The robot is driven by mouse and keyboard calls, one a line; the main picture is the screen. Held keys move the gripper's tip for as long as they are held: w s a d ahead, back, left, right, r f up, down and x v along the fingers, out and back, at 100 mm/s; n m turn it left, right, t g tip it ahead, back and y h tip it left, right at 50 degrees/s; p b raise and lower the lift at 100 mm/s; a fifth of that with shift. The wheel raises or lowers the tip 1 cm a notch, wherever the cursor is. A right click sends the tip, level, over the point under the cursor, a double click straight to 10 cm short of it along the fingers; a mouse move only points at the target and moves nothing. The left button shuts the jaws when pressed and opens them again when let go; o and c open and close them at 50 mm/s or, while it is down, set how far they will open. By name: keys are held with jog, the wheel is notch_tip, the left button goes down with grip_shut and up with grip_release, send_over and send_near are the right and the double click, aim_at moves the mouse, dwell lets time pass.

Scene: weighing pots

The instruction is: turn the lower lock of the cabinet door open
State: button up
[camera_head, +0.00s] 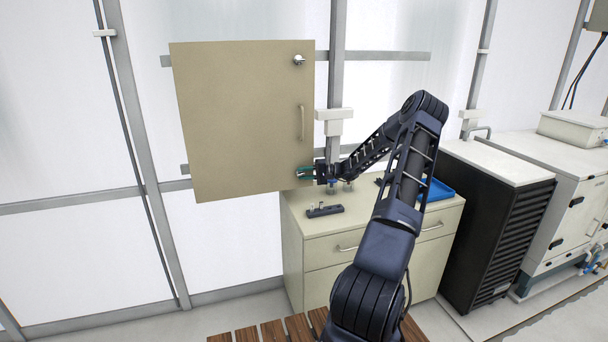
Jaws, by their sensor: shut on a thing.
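The beige cabinet door (235,115) is closed, on the wall cabinet at the left. Its upper lock (299,60) is a small metallic knob near the top right corner. A vertical handle (301,122) sits midway down the right side. My gripper (305,172) is at the door's lower right corner, where the lower lock would be. Its greenish fingers are shut there on the lower lock, which they hide. The lock's turn angle cannot be made out.
A beige drawer cabinet (335,252) stands below, with a dark rack (324,210) and small glass pots (348,186) on top. A blue tray (436,190) lies behind my arm. A black louvred unit (490,225) stands to the right. Wooden slats (247,334) lie in front.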

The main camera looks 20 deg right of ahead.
jog(key=shift+f+t+y, duration=0.1)
jog(key=shift+t+y, duration=0.2)
jog(key=shift+y, duration=0.3)
jog(key=shift+m, duration=0.3)
jog(key=o, duration=0.6)
jog(key=v, duration=1)
jog(key=shift+s+d+f, duration=0.1)
jog(key=shift+d+f, duration=0.1)
jog(key=shift+d, duration=0.2)
